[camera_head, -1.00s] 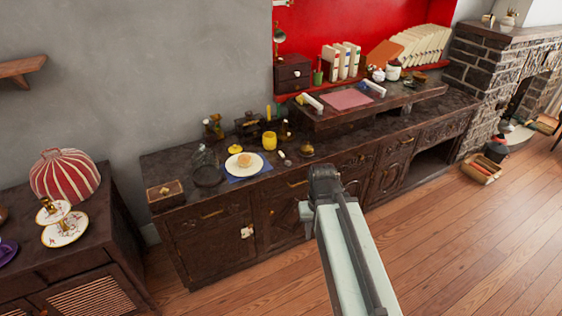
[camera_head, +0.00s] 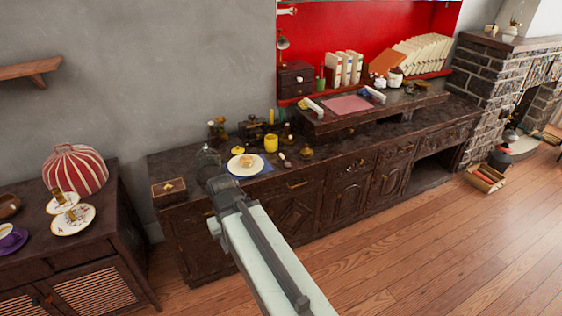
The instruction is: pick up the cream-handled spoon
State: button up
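I cannot make out the cream-handled spoon for certain. A small pale object (camera_head: 283,157) lies on the dark sideboard (camera_head: 330,181), just right of a white plate (camera_head: 256,171) with a pastry on it. It is too small to tell whether it is the spoon. My gripper (camera_head: 221,188) is at the end of my pale arm, in front of the sideboard's front edge and left of the plate in the picture. Its fingers are not clear, so I cannot tell whether it is open. I see nothing held in it.
A yellow cup (camera_head: 271,144), a brass bell-like object (camera_head: 307,153) and a wooden box (camera_head: 169,192) stand on the sideboard. A glass dome (camera_head: 207,160) is partly hidden behind my gripper. A cabinet (camera_head: 85,250) stands at left.

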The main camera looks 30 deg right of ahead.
aim_at(287, 164)
jog(key=u, duration=0.05)
jog(key=i, duration=1.5)
jog(key=z, duration=0.05)
